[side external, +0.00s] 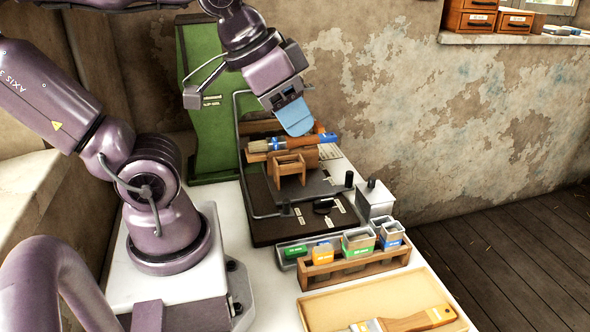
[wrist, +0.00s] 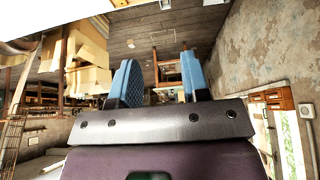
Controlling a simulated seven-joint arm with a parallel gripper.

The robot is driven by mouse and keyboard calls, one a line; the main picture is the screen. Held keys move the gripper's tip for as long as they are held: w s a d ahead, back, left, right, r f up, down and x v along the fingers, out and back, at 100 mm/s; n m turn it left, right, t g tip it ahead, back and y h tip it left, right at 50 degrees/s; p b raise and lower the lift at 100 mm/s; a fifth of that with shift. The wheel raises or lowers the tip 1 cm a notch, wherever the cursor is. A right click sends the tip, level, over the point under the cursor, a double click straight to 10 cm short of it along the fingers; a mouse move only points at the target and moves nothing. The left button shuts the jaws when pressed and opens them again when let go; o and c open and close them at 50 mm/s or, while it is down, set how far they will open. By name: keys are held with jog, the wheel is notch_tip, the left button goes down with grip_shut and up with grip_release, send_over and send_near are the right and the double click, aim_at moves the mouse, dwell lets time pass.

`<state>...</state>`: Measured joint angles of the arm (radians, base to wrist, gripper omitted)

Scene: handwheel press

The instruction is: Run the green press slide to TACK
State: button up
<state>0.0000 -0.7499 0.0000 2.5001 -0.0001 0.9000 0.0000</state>
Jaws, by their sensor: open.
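The green press (side external: 205,120) stands upright at the back left of the white bench, partly hidden by my arm. A light grey part (side external: 192,97) with small pale labels beside it sits on its front; I cannot read the labels or tell which is TACK. My gripper (side external: 297,116) is to the right of the press, pointing down, above a dark base plate (side external: 268,232). In the wrist view its two blue fingers (wrist: 160,82) stand apart with nothing held between them. A dark round part (side external: 323,207) lies on the base plate among small labels; I cannot tell whether it is a handwheel.
A brush (side external: 280,145) lies on a wooden support just below my gripper. A grey bent bar (side external: 242,150) rises beside it. A grey box (side external: 376,203) is at right.

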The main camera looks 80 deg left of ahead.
jog(key=o, duration=0.6)
jog(key=shift+w+a+f+n+g, duration=0.25)
jog(key=shift+a+f+g, duration=0.1)
jog(key=shift+f, duration=0.15)
jog(key=shift+w+a+f+n+g, duration=0.15)
jog(key=shift+w+a+f+g, duration=0.15)
jog(key=shift+f, duration=0.2)
jog(key=shift+o, duration=0.2)
jog(key=m+g, duration=0.4)
jog(key=m, duration=1.2)
send_over(350, 172)
notch_tip(350, 172, down, 20)
jog(key=shift+s+r, duration=0.1)
jog(key=shift+r, duration=0.05)
jog(key=shift+m, duration=1.2)
jog(key=shift+f, duration=0.2)
notch_tip(350, 172, down, 9)
jog(key=shift+f, duration=0.15)
